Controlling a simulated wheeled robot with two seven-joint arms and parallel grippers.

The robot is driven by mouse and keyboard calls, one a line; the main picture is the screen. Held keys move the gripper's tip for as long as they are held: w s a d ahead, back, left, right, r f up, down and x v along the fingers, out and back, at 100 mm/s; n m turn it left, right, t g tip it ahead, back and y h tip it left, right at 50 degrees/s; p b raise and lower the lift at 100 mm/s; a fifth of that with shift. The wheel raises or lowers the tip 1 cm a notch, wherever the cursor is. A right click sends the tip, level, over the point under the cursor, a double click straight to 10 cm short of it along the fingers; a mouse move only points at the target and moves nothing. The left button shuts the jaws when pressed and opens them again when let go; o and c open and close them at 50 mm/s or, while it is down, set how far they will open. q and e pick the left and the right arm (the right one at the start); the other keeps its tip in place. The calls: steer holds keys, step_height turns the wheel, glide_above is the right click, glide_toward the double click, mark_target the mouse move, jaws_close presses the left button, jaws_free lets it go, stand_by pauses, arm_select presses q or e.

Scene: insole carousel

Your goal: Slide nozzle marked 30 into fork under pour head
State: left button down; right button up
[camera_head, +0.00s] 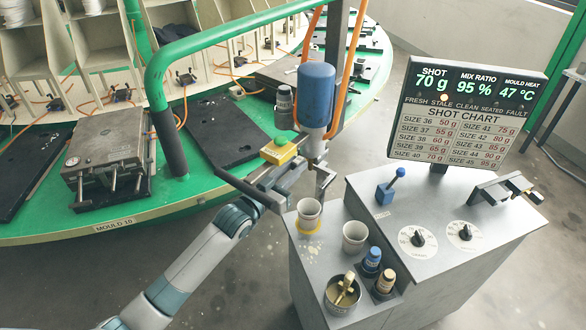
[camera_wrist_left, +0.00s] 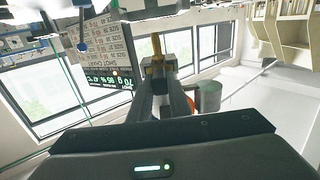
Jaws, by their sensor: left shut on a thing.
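My left gripper (camera_head: 318,166) is raised just below the blue pour head (camera_head: 316,95), at the left of the grey console. It also shows in the left wrist view (camera_wrist_left: 158,68), where its fingers are shut on a brass-coloured nozzle (camera_wrist_left: 156,46) that points up beyond the fingertips. In the head view the nozzle is mostly hidden by the fingers and the pour head's lower end. I cannot read a number on it. The fork cannot be made out, so I cannot tell whether the nozzle touches it. My right gripper is not in view.
White cups (camera_head: 309,208) and (camera_head: 354,238) stand on the console (camera_head: 440,215) below. A container (camera_head: 335,304) with brass-coloured pieces and two capped bottles (camera_head: 371,260) are in front.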

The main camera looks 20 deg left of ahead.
arm_select(q)
steer(key=shift+w, duration=0.2)
steer(key=c, duration=1.6)
jaws_free()
steer(key=shift+o, duration=0.2)
steer(key=shift+s, duration=0.1)
steer(key=b+v, duration=0.5)
steer(key=v, duration=1.2)
steer(key=shift+b, duration=0.4)
steer(key=shift+s+f, duration=0.1)
